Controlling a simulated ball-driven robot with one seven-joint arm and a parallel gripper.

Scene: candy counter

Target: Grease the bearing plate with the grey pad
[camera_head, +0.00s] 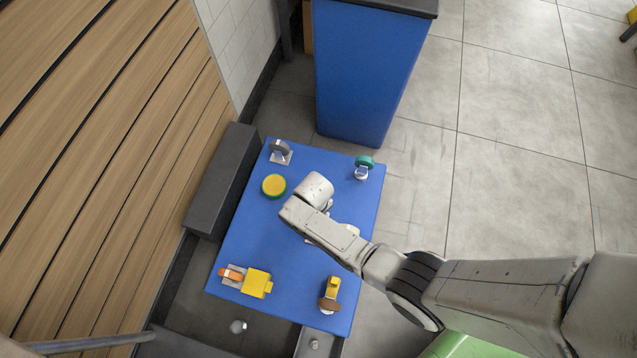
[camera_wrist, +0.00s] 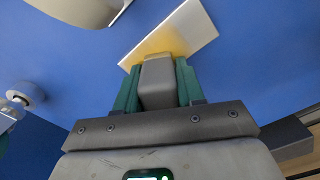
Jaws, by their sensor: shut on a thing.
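My gripper (camera_wrist: 157,88) is shut on a grey block, which I take to be the grey pad (camera_wrist: 158,78), held between its green fingers. Beyond the pad in the wrist view is a white plate, likely the bearing plate (camera_wrist: 198,27), lying tilted across the view over blue. A yellow smear that looks like grease shows on the plate around the pad's far end. The pad overlaps the plate in this view; I cannot tell whether they touch.
A yellow disc with a green rim (camera_head: 274,186) lies left of my arm. A grey round part on a white base (camera_head: 281,152) and a teal-topped piece (camera_head: 363,168) stand behind. A yellow block (camera_head: 257,283) and a brown-and-yellow piece (camera_head: 330,294) are at the front.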

